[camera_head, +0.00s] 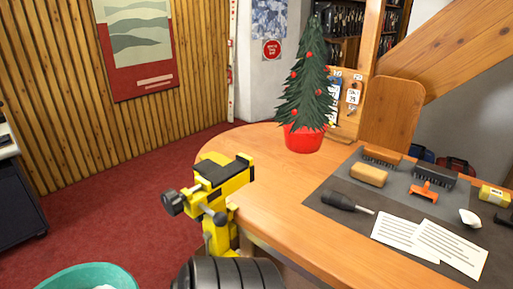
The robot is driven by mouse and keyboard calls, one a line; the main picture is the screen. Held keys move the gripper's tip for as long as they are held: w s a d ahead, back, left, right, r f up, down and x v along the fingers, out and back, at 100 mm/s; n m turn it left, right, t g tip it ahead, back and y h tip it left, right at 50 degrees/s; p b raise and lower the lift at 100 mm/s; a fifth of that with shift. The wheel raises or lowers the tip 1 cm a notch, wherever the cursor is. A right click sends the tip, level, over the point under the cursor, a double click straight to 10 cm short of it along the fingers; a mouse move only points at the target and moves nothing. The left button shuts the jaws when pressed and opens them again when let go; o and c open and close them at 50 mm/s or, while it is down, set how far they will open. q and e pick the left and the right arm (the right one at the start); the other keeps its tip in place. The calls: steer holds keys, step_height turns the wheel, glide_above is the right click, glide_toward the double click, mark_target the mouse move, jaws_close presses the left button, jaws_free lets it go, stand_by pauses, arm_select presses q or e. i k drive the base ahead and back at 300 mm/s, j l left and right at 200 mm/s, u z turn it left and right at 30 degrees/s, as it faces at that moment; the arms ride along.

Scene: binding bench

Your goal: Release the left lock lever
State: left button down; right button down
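A yellow and black vise (224,178) is fixed at the left edge of the wooden table (265,190). A black knob (172,203) sticks out of its left side. A grey bar with a dark rounded end (219,217) shows below the jaws. I cannot tell which of these parts is the left lock lever, or whether it is locked. A dark ribbed rounded shape (228,273) at the bottom edge covers the space below the vise; I cannot tell what it is. Neither of my grippers can be made out.
A dark mat (335,215) on the right holds brushes, a tan block (369,175), a black-handled tool (345,202) and paper sheets (408,235). A small tree in a red pot (303,138) stands behind. A teal tub (90,277) is at lower left. The table between vise and mat is clear.

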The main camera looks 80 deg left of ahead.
mark_target(207, 235)
steer(key=u, duration=0.45)
steer(key=j+u, duration=0.1)
steer(key=u, duration=0.8)
steer(key=j+u, duration=0.15)
steer(key=u, duration=0.75)
steer(key=j+u, duration=0.1)
steer(key=u, duration=0.35)
